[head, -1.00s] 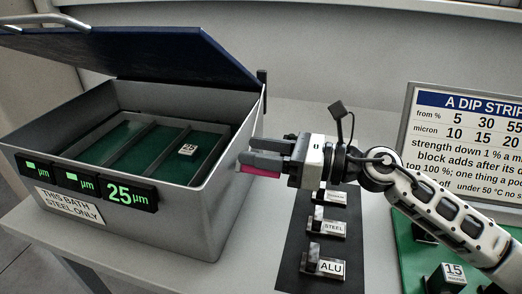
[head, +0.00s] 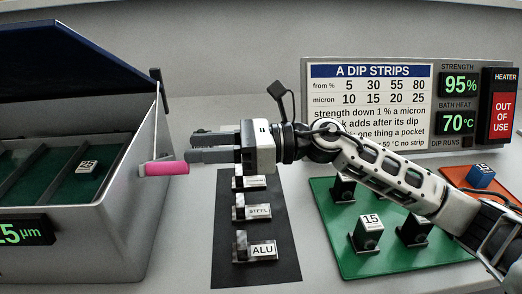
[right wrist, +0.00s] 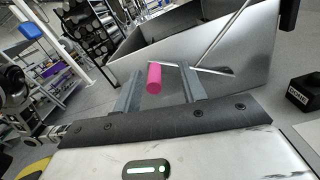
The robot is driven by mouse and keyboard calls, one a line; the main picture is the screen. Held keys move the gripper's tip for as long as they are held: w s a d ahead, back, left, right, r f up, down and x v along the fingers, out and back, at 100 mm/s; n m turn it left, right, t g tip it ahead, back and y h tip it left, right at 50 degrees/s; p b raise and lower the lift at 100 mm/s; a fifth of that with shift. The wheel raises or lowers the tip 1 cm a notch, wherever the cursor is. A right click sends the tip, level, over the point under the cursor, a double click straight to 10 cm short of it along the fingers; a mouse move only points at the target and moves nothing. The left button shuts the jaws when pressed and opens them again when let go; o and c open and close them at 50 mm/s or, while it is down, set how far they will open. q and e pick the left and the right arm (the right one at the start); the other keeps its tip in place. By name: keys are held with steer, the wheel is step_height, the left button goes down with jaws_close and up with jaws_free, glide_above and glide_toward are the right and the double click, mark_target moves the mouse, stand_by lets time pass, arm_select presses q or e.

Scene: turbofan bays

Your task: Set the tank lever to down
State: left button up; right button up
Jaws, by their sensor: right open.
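The tank (head: 110,190) is a grey box with a raised blue lid at the left in the head view. Its lever has a pink handle (head: 165,168), which sticks out about level from the tank's right side. My right gripper (head: 192,145) is open, its fingers pointing left toward the tank. In the head view the fingertips are just above and right of the handle. In the right wrist view the pink handle (right wrist: 154,78) appears between the open fingers, apart from both. My left gripper is out of view.
A block marked 25 (head: 87,166) lies in the tank's green compartments. A black strip (head: 288,268) with labelled stands, including STEEL and ALU, lies below my right gripper. A green mat (head: 350,262) with several dark holders is at right. A sign board (head: 368,105) stands behind.

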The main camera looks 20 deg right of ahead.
steer(key=b+v, duration=0.2)
steer(key=v, duration=0.7)
steer(key=shift+b, duration=0.35)
steer(key=shift+d, duration=0.1)
steer(key=shift+c, duration=0.2)
